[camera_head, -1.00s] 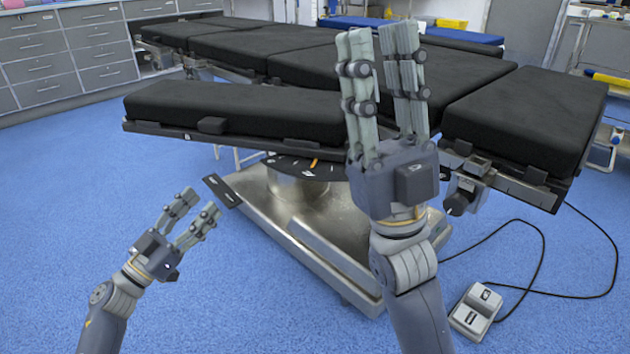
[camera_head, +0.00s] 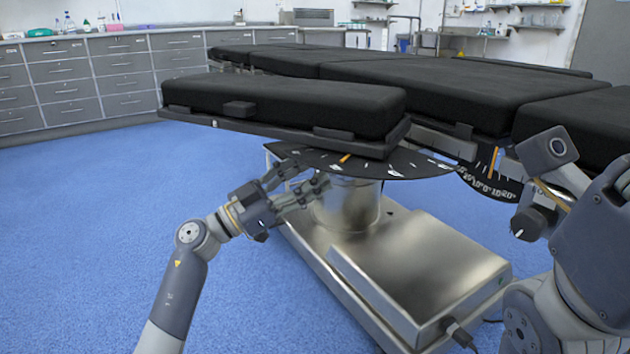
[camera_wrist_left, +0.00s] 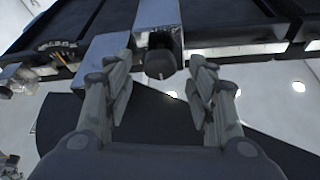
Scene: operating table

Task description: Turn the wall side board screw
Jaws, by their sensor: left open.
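A dark knob-like screw (camera_wrist_left: 160,62) with a small white mark hangs under a metal bracket in the left wrist view. It lies ahead of and between the fingers of my left gripper (camera_wrist_left: 160,88), with no clear contact. In the head view my left gripper (camera_head: 308,180) is open under the left black board (camera_head: 285,100), and the screw ahead of it cannot be made out. Another dark knob (camera_head: 534,222) with a white mark shows under the right board (camera_head: 590,120). My right gripper's palm is partly in view beside it, with its fingers out of view.
Grey drawer cabinets (camera_head: 70,82) line the back left. Blue floor (camera_head: 110,230) is clear on the left.

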